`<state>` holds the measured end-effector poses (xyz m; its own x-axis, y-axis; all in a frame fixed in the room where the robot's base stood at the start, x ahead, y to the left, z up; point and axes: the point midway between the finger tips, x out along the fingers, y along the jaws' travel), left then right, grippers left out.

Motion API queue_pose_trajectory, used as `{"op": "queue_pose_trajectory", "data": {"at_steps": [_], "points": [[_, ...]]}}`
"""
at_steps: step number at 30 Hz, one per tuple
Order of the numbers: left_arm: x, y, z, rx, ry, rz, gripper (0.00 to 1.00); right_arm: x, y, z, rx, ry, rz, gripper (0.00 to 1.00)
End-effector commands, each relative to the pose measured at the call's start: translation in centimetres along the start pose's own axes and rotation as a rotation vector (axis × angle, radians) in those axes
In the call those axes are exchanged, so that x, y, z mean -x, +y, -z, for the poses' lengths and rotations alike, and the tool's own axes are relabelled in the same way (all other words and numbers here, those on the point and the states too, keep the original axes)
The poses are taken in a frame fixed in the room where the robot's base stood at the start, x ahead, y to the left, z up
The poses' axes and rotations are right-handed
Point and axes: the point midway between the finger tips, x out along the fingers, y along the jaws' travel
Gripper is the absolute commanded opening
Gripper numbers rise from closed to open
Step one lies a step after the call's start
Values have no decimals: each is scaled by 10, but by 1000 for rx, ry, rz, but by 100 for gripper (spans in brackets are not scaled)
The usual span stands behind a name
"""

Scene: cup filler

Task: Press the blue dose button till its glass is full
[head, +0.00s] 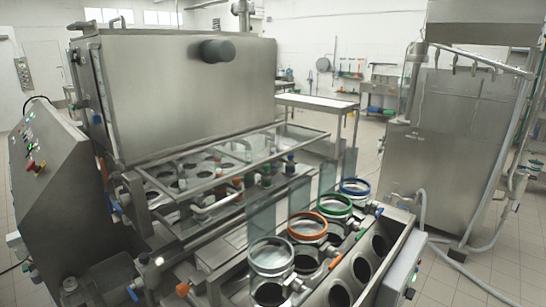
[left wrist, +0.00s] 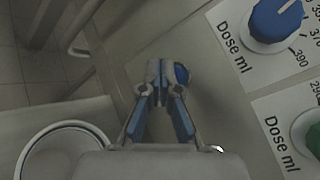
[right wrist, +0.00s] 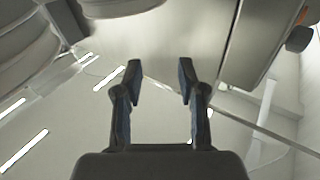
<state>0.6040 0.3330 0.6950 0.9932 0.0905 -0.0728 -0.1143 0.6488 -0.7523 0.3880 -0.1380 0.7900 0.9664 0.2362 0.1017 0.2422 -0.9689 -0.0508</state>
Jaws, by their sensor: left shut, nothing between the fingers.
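In the left wrist view my left gripper (left wrist: 166,72) is shut, with nothing between its fingers. Its fingertips are right beside a round blue button (left wrist: 182,74) on the panel and partly cover it; I cannot tell whether they touch or press it. A blue knob (left wrist: 277,20) marked "Dose ml" is at the upper right. In the head view a blue-ringed glass (head: 355,187) stands at the far end of a row; its fill level cannot be seen. My right gripper (right wrist: 160,83) is open and empty. Neither gripper shows in the head view.
Green-ringed (head: 334,206), orange-ringed (head: 307,226) and white-ringed (head: 270,256) vessels stand in the same row. A green knob (left wrist: 311,134) is below the blue one. A round rim (left wrist: 68,126) is at the lower left. A slanted control panel (head: 60,180) with lights stands at the left.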

Motion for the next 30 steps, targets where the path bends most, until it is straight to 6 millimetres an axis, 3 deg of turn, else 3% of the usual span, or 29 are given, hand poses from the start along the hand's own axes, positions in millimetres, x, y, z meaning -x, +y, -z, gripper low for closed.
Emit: {"op": "queue_pose_trajectory", "data": {"at_steps": [30], "points": [[-7,-7,6,0,0,0,0,0,-1,5,2,6,1,40]]}}
